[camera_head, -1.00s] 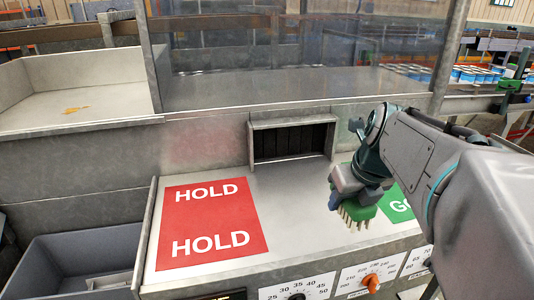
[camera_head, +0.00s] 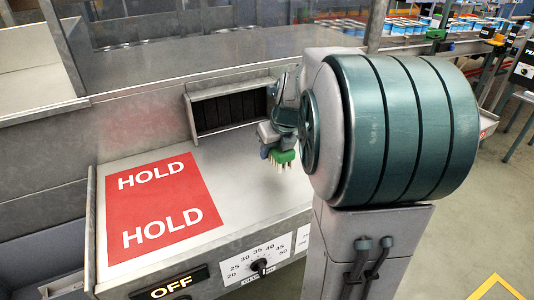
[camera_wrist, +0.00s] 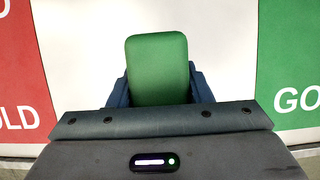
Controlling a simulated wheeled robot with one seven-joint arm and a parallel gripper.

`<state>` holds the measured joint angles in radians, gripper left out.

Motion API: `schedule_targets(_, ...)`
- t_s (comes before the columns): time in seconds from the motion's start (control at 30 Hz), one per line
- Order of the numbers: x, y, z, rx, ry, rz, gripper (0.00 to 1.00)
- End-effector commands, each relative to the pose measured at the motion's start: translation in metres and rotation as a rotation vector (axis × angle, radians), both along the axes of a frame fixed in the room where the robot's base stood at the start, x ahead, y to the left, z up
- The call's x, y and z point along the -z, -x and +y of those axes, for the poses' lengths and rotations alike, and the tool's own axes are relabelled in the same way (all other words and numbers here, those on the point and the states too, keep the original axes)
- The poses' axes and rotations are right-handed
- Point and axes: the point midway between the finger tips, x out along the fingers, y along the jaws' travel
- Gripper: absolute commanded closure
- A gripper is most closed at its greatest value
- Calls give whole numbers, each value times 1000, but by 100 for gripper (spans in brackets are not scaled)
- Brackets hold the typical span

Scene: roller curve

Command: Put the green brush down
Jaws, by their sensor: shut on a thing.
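The green brush (camera_head: 284,157) has pale bristles that point down. My gripper (camera_head: 272,146) is shut on it and holds it over the bare metal counter, to the right of the red HOLD panel (camera_head: 162,205). In the wrist view the brush's green back (camera_wrist: 158,68) sits between the blue fingers of my gripper (camera_wrist: 160,90). The red panel is at the left edge there, and the green GO panel (camera_wrist: 290,65) is at the right edge. Whether the bristles touch the counter cannot be told. My arm hides the counter's right part in the head view.
A dark slotted opening (camera_head: 230,110) is in the counter's back wall. A control strip with a dial (camera_head: 262,266) and an OFF display (camera_head: 180,283) runs along the front. Bare metal (camera_head: 235,170) lies between the red panel and the brush.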

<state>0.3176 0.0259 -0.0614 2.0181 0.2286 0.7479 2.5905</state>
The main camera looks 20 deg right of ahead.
Motion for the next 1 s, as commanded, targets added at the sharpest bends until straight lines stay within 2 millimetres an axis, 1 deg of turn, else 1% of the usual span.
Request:
schedule_targets(0.1,6,-3,0,0,-1,2,80)
schedule_targets(0.3,36,-2,0,-2,-1,4,80)
schedule_targets(0.33,38,-2,0,0,-1,2,80)
schedule_targets(0.4,41,-2,0,-1,-1,1,80)
schedule_targets(0.63,42,-3,0,-1,-1,0,80)
schedule_targets(0.77,45,-3,0,-2,0,0,80)
schedule_targets(0.8,45,-2,0,-2,0,0,46)
schedule_targets(0.83,45,-2,0,-2,0,0,38)
schedule_targets(0.87,45,-2,0,-2,0,1,33)
schedule_targets(1.0,45,-2,0,-2,0,1,33)
